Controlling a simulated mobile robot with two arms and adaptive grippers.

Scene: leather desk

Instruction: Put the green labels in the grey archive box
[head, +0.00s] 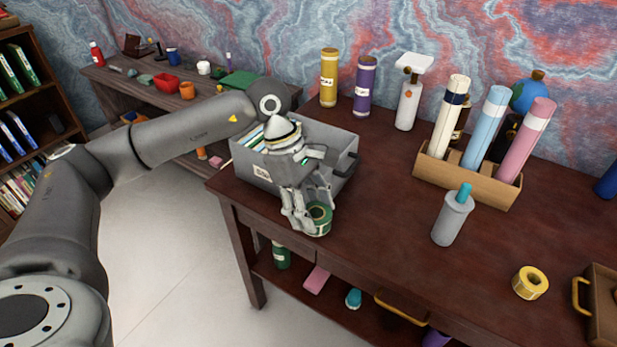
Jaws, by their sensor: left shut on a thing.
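My left gripper (307,222) comes down in front of the grey archive box and is shut on a roll of green labels (320,216). The roll is at the near edge of the desk, just in front of the box; I cannot tell whether it touches the desktop. The grey archive box (341,178) stands open on the left end of the desk, with a label on its front and files or papers inside at the left. My arm and gripper hide part of its front and inside. My right gripper is not in view.
A roll of yellow labels (530,282) lies at the right, near a brown tray (604,310). A grey bottle (452,218) stands mid-desk. A cardboard holder (466,183) with several tubes is behind it. A yellow bottle (328,78) and a purple one (364,84) stand behind the box.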

